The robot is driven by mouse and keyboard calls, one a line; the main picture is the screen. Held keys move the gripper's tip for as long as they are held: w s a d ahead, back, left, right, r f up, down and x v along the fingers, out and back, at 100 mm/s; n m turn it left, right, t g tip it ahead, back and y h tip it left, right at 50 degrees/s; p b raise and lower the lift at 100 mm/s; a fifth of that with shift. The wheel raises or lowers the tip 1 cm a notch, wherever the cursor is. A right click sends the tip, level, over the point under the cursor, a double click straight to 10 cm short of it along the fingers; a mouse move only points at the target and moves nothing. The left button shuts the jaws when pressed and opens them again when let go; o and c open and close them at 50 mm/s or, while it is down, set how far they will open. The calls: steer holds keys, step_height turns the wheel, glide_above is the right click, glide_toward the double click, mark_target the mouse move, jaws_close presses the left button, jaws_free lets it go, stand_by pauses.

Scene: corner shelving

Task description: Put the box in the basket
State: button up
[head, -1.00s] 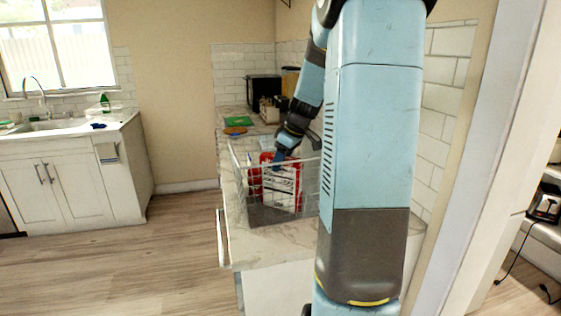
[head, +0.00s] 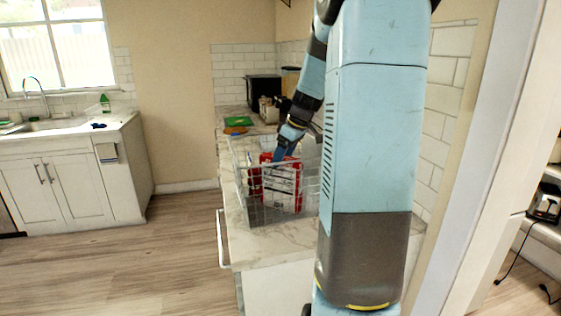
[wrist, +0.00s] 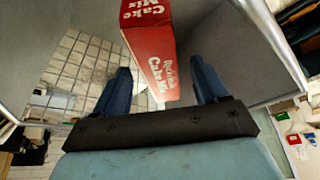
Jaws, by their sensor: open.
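The box (head: 284,187), red and white, stands inside the wire basket (head: 250,215) on the counter, seen through its mesh. In the wrist view the box (wrist: 150,50) shows red sides with "Cake Mix" lettering. My gripper (head: 283,157) reaches down into the basket from above, at the top of the box. In the wrist view my gripper (wrist: 160,68) has its two blue fingers spread apart, with the box between them and a visible gap on the right side. The lower part of the box is partly veiled by the basket wires.
The marble counter (head: 270,246) carries the basket close to its left edge. Behind it lie a green item (head: 238,121) and a dark appliance (head: 263,88). A sink cabinet (head: 75,185) stands at the left, with open floor (head: 170,265) between.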

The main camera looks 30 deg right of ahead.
steer(key=v, duration=0.9)
steer(key=shift+s+r, duration=0.1)
steer(key=s+a+r+m+h, duration=0.25)
steer(key=s+a, duration=0.65)
steer(key=a, duration=0.5)
steer(key=s+a+f+m+t, duration=0.1)
steer(key=s+a+f+m, duration=0.1)
steer(key=s, duration=0.5)
steer(key=s+a+f+m+t, duration=0.1)
steer(key=s+a+f+m, duration=0.1)
steer(key=s+a, duration=0.3)
steer(key=shift+s+a+f, duration=0.2)
steer(key=shift+s+f, duration=0.25)
steer(key=shift+s, duration=0.55)
steer(key=shift+c, duration=0.3)
